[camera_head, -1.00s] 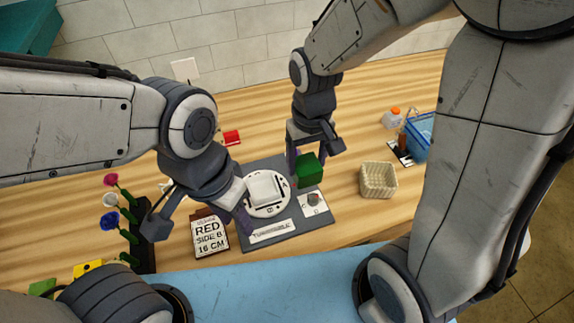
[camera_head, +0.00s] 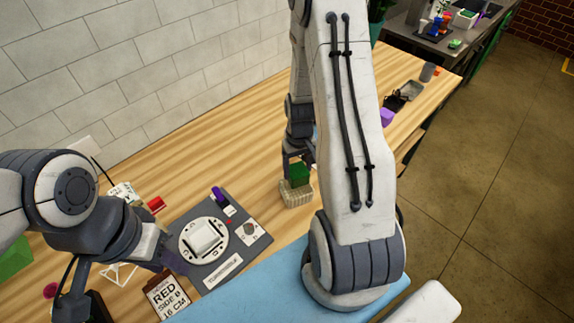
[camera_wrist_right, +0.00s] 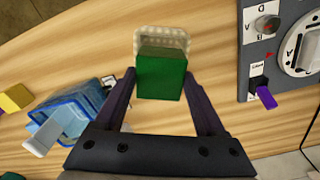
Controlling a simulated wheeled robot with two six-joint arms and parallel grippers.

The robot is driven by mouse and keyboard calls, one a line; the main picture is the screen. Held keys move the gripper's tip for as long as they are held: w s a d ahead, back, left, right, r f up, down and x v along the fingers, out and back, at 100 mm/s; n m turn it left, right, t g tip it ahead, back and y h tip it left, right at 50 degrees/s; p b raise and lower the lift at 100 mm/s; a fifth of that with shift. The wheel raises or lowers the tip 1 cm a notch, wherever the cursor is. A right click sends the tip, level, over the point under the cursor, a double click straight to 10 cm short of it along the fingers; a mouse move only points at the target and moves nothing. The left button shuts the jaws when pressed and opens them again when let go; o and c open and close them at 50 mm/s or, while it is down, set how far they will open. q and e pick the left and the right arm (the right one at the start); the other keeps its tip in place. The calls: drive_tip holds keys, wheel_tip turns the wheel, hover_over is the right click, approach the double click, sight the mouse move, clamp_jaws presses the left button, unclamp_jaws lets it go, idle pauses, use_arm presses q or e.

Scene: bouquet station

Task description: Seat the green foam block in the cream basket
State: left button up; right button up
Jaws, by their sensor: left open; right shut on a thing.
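The green foam block (camera_head: 298,173) is in my right gripper (camera_head: 297,168), which is shut on it directly over the cream basket (camera_head: 296,196). In the right wrist view the block (camera_wrist_right: 161,76) sits between the two fingers and covers part of the woven basket (camera_wrist_right: 161,38), whose rim shows behind it. I cannot tell whether the block's underside is inside the basket or just above its rim. My left gripper (camera_head: 120,281) is open and empty, at the lower left beside the turntable station.
The grey turntable station (camera_head: 255,244) is left of the basket, with a sign card (camera_head: 168,294) in front. A red object (camera_head: 155,205) lies behind it. A purple block (camera_head: 387,117) is farther right. The right wrist view shows a blue container (camera_wrist_right: 72,118) and a yellow block (camera_wrist_right: 15,98).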

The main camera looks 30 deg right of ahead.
drive_tip(key=shift+f+b, duration=2.4)
drive_tip(key=shift+f, duration=0.65)
drive_tip(key=shift+a, duration=0.1)
drive_tip(key=o, duration=1.5)
drive_tip(key=shift+r+p, duration=2.9)
drive_tip(key=shift+r, duration=0.6)
